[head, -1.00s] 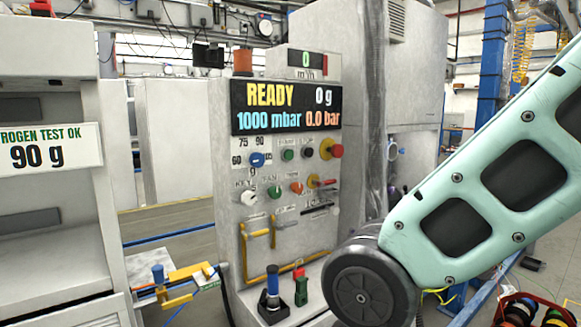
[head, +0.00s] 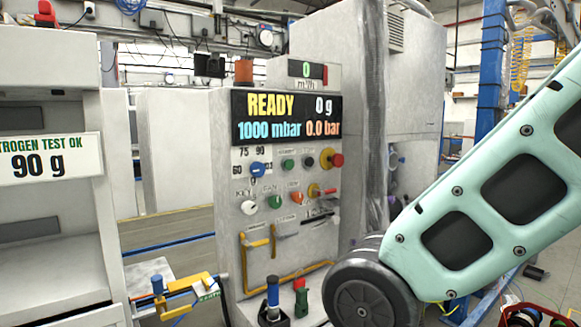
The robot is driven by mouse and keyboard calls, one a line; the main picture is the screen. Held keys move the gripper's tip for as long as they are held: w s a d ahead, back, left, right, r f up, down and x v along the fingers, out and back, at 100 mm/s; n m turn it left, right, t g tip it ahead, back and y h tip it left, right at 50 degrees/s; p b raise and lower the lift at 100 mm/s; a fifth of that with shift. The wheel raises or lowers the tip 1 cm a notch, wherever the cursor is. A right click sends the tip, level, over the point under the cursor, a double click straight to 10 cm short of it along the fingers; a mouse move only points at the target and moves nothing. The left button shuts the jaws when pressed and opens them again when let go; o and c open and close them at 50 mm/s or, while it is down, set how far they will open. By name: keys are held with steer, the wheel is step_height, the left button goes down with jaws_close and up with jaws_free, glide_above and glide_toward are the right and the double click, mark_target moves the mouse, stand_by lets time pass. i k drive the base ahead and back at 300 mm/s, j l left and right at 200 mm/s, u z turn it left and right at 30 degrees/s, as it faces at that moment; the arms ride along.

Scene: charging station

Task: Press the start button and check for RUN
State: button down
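The charging station panel (head: 228,215) stands upright in the middle of the head view. Its display (head: 287,118) reads READY, 0 g, 1000 mbar and 0.0 bar. Below it are a blue knob (head: 258,169) among numbers including 60, 75 and 90, a green button (head: 288,164), a dark button (head: 309,162) and a red knob on yellow (head: 336,160). A lower row has a white key switch (head: 249,207), a green control (head: 275,202) and an orange control (head: 296,198). Small labels are too blurred to tell which is start. My gripper is out of view; my arm crosses at right.
A sign (head: 45,158) on a cabinet at left reads 90 g. Yellow hose (head: 258,243) hangs on the panel front. Blue-topped (head: 273,290) and red-green (head: 300,295) fittings stand at its foot. A crate of coloured items (head: 520,307) sits at lower right.

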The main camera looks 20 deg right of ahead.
mark_target(289, 165)
steer(key=i+l+u, duration=0.1)
steer(key=u, duration=0.35)
steer(key=i+l+u, duration=0.1)
steer(key=l+u, duration=0.2)
steer(key=u, duration=0.15)
steer(key=l+u, duration=0.25)
steer(key=u, duration=0.2)
steer(key=l+u, duration=0.3)
steer(key=l, duration=1.4)
steer(key=k, duration=0.05)
